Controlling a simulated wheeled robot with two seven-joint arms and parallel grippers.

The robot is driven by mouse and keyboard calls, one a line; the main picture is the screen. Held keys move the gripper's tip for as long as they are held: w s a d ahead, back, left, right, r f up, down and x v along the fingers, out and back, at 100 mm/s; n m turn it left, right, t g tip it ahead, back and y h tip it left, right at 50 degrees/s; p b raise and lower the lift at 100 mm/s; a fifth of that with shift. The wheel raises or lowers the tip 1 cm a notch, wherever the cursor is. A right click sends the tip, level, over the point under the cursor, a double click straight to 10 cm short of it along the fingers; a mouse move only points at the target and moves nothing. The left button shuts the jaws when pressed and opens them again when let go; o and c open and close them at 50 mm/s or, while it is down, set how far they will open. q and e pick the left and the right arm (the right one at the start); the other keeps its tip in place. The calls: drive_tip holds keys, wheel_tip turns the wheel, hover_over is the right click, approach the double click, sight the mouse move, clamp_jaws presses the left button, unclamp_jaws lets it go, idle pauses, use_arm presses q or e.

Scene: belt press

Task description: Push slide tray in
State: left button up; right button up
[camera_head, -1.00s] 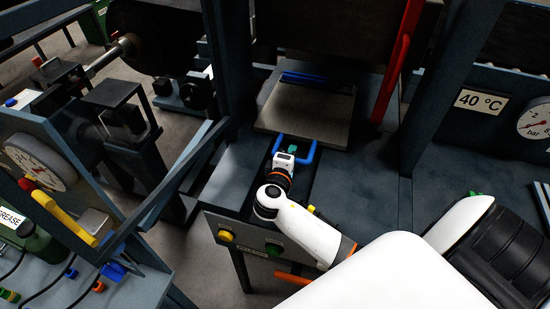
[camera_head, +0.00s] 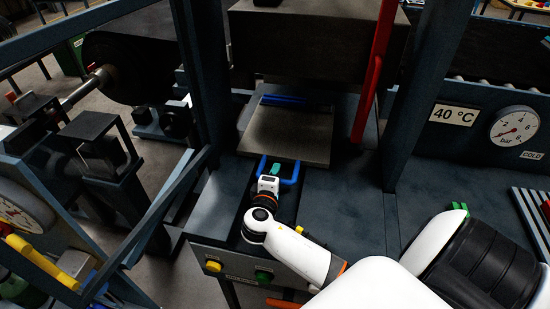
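The slide tray (camera_head: 290,136) is a flat grey plate on the dark press table, partly under the large dark upper press block. A blue bar (camera_head: 297,101) lies across its rear part. A blue U-shaped handle (camera_head: 293,181) sticks out of its front edge. My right gripper (camera_head: 277,170) is at the handle, its green fingertips inside or against the loop. The fingers are small and partly hidden by the white gripper body, so I cannot tell whether they grip the handle. My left gripper is not in view.
A red lever (camera_head: 374,75) stands right of the tray, beside a blue-grey frame post (camera_head: 429,95). A pressure gauge (camera_head: 514,127) and a 40 °C sign (camera_head: 453,115) are at the right. A front panel carries a yellow button (camera_head: 213,266) and a green button (camera_head: 263,277).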

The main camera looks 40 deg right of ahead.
drive_tip(key=b+v, duration=0.2)
drive_tip(key=v, duration=0.9)
drive_tip(key=shift+a+f, duration=0.1)
drive_tip(key=shift+s+a, duration=0.3)
drive_tip(key=shift+c, duration=0.2)
